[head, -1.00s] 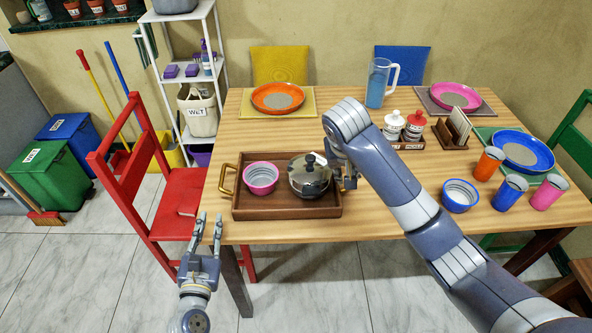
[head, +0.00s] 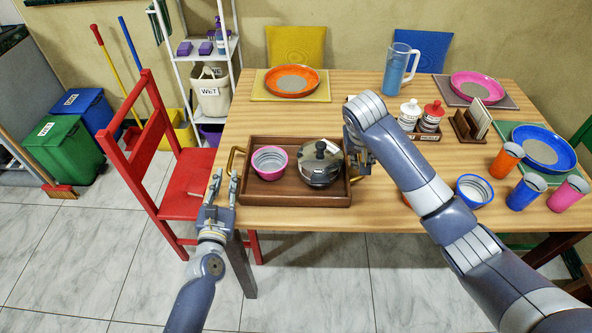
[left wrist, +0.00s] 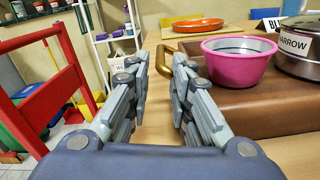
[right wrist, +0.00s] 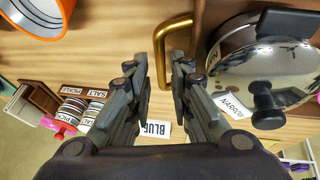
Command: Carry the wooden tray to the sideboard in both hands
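The wooden tray (head: 290,198) lies on the table with a pink bowl (head: 270,163) and a steel lidded pot (head: 320,168) on it. Its left brass handle (head: 231,160) faces my left gripper (head: 225,178), which is open at the tray's left side. In the left wrist view the handle (left wrist: 164,62) shows just ahead of the parted fingers (left wrist: 158,75). My right gripper (head: 362,165) is beside the tray's right end, partly hidden by its own arm. In the right wrist view its fingers (right wrist: 162,72) are apart, with the right handle (right wrist: 163,48) just beyond them.
A red chair (head: 165,165) stands close to the left of my left arm. A blue bowl (head: 474,190), several cups and a condiment rack (head: 424,133) are right of the tray. Plates lie farther back. A white shelf (head: 210,60) stands behind. No sideboard is clearly identifiable.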

